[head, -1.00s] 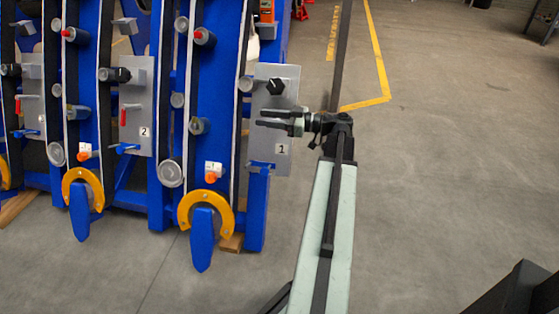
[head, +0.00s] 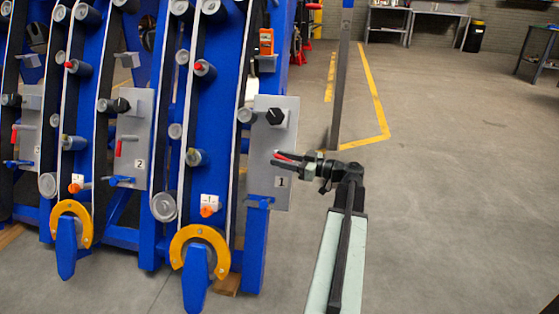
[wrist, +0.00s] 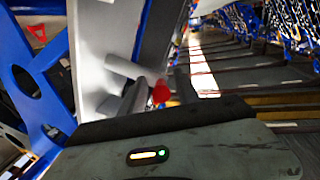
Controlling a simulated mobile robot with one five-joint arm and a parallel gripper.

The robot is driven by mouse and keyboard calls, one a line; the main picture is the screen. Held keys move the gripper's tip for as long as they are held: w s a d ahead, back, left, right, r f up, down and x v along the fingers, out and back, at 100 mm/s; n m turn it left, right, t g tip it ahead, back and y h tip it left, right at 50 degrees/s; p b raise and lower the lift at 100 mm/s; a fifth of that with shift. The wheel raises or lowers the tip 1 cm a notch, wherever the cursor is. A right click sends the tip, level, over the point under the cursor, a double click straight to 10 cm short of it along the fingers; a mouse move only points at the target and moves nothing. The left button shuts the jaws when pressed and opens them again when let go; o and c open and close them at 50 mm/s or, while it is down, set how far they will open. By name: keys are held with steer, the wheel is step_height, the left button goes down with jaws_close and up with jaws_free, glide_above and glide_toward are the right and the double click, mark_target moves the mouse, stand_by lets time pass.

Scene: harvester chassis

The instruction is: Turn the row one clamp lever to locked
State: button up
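The row one plate (head: 268,150) is a grey panel marked 1 with a black knob (head: 276,116) near its top. The red clamp lever (head: 284,155) on it shows at my gripper (head: 275,158), which reaches in from the right. Its base and exact angle are hidden. In the wrist view the red lever tip (wrist: 161,92) shows between the two dark fingers of my gripper (wrist: 157,92). The fingers stand apart with a gap around the red tip. I cannot tell whether either finger touches it.
The row two plate (head: 129,150) to the left has its own red lever (head: 118,147), hanging down. Blue frames and yellow-orange horseshoe parts (head: 200,245) stand below. A dark post (head: 340,85) rises behind my arm. The floor at right is clear.

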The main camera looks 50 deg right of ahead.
steer(key=shift+w+a, duration=0.1)
steer(key=shift+w, duration=0.1)
jaws_close()
stand_by(1.3)
